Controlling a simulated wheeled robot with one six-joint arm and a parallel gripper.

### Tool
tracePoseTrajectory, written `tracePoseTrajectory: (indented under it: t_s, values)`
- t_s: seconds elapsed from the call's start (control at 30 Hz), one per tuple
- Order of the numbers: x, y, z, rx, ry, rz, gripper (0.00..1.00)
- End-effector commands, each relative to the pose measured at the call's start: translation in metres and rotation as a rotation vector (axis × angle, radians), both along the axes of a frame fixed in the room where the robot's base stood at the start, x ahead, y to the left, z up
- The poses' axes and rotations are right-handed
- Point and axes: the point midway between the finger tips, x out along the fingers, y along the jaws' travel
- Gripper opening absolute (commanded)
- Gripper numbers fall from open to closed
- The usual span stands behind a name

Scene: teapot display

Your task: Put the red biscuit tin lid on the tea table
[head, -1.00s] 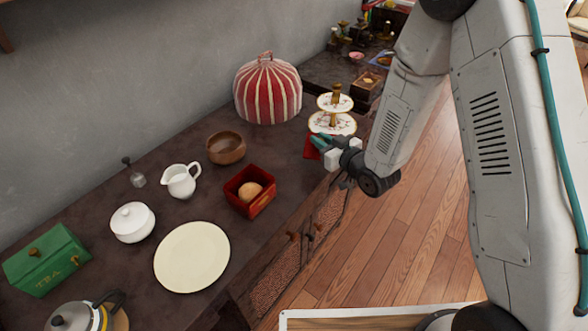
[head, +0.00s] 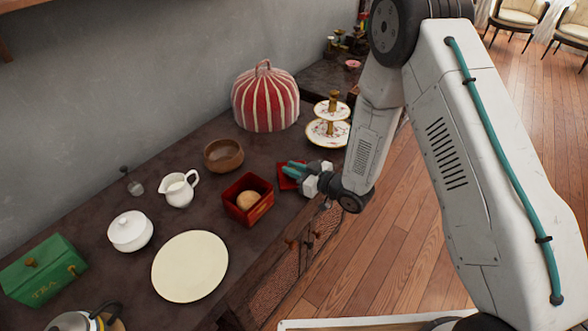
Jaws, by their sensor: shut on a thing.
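The red biscuit tin lid (head: 285,183) is at the front edge of the dark tea table (head: 118,188), right of the open red tin. My gripper (head: 292,168) is shut on the lid, with its teal fingers over it and partly hiding it. The lid looks roughly flat; I cannot tell whether it touches the tabletop or hangs just above it. The red biscuit tin (head: 249,211) stands open on the table, with a round tan biscuit (head: 249,201) inside.
A wooden bowl (head: 224,157), striped tea cosy (head: 265,98) and tiered cake stand (head: 327,134) stand around the lid. A cream plate (head: 190,266), white jug (head: 178,190), white lidded pot (head: 130,231) and green tea box (head: 43,269) are farther left.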

Motion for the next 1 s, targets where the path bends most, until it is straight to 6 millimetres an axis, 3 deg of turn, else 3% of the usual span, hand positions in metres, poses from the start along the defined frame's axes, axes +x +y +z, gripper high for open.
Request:
tracePoseTrajectory:
  t_s: [0.37, 0.4, 0.47, 0.83, 1.0]
  values:
    - [0.0, 0.0, -0.004, 0.001, -0.002, 0.0, 0.0]
    - [0.0, 0.0, -0.004, 0.001, -0.002, 0.0, 0.22]
    - [0.0, 0.0, -0.004, 0.001, -0.002, 0.0, 0.38]
    - [0.0, -0.001, 0.0, 0.0, -0.002, -0.001, 0.38]
    - [-0.016, -0.023, 0.003, -0.001, 0.001, -0.004, 0.38]
